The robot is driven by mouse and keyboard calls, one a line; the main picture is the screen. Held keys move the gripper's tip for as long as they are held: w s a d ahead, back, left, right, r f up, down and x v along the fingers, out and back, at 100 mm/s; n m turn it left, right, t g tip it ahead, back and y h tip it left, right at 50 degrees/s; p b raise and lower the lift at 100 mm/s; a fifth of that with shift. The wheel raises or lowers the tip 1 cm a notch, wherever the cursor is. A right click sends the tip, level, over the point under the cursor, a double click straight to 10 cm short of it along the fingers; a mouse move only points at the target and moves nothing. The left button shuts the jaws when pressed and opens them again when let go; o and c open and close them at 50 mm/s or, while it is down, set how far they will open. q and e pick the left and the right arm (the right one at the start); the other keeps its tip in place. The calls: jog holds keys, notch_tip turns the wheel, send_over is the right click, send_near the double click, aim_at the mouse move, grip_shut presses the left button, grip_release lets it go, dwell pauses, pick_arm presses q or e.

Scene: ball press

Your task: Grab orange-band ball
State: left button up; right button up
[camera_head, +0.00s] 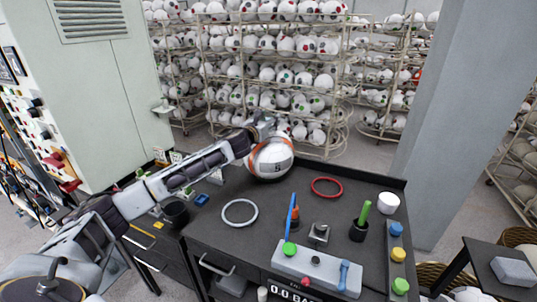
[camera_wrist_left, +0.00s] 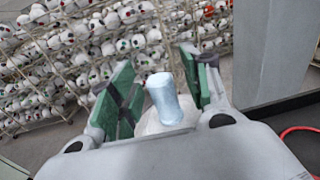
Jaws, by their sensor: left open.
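The orange-band ball (camera_head: 270,160) is white with an orange band and dark markings. It sits at the back left of the dark table. My left gripper (camera_head: 262,126) is at the top of the ball, at its far upper side. In the left wrist view my gripper (camera_wrist_left: 160,92) is open, its green-padded fingers spread on either side of a pale blue, knob-like piece (camera_wrist_left: 164,98). A white rounded surface (camera_wrist_left: 150,124), apparently the ball, shows below that piece; most of it is hidden by my gripper body. My right gripper is not in view.
Racks of balls (camera_head: 275,75) stand behind. A green cabinet (camera_head: 90,90) is at left, a pillar (camera_head: 450,110) at right.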

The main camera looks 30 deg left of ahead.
pick_arm(q)
jog(key=shift+c, duration=0.5)
grip_shut()
jog(key=shift+r, duration=0.2)
jog(key=shift+r+p, duration=0.35)
jog(key=shift+r, duration=4.55)
